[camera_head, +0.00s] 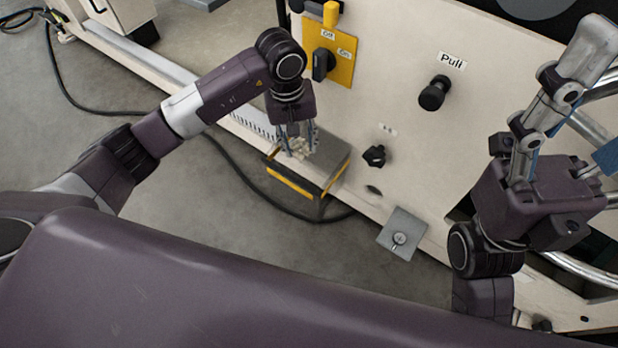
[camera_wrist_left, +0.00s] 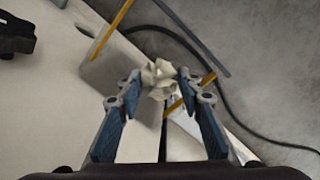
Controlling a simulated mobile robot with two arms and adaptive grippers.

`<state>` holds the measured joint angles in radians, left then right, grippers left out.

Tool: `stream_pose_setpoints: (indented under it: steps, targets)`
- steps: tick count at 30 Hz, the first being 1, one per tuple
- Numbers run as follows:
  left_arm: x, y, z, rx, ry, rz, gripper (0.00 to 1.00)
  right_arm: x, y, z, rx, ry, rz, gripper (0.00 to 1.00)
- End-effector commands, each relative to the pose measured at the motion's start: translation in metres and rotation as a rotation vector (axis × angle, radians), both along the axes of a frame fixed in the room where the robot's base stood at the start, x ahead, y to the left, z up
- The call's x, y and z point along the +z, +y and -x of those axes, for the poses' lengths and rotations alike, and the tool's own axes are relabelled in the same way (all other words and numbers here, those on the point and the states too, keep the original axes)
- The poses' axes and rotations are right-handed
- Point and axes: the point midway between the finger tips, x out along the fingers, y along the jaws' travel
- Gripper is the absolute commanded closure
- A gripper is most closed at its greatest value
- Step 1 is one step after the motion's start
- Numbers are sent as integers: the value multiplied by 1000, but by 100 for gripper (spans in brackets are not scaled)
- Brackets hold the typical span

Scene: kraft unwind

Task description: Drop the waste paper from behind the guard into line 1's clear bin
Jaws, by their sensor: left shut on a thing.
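My left gripper (camera_head: 297,143) is shut on a crumpled piece of pale waste paper (camera_head: 301,148). In the left wrist view the paper (camera_wrist_left: 158,78) sits between the blue-padded fingertips (camera_wrist_left: 157,86).
The machine's cream panel (camera_head: 400,60) carries a yellow switch plate (camera_head: 333,62), a black pull knob (camera_head: 434,93) and a smaller black knob (camera_head: 375,156). A grey plate (camera_head: 402,234) lies lower down. A black cable (camera_head: 240,172) runs along the bare floor.

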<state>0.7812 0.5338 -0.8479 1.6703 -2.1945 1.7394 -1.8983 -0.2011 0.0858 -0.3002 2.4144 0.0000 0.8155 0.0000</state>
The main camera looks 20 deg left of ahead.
Motion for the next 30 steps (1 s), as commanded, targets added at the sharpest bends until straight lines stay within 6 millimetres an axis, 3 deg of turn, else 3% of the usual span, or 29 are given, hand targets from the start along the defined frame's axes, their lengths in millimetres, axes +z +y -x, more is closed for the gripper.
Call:
stream_pose_setpoints:
  steps: [3,13,14,19,30]
  targets:
    - [-9,-1,0,0,1,0,76,1,0,0,-1,-17,1,33]
    - [-11,0,0,-1,0,0,76,4,1,0,-2,-22,2,33]
    - [-11,0,0,-1,0,0,65,4,1,0,-2,-22,2,33]
    - [-11,0,0,-1,0,0,46,4,1,0,-1,-23,2,33]
    - [-5,0,0,-1,-2,0,46,3,1,-1,-2,-20,2,33]
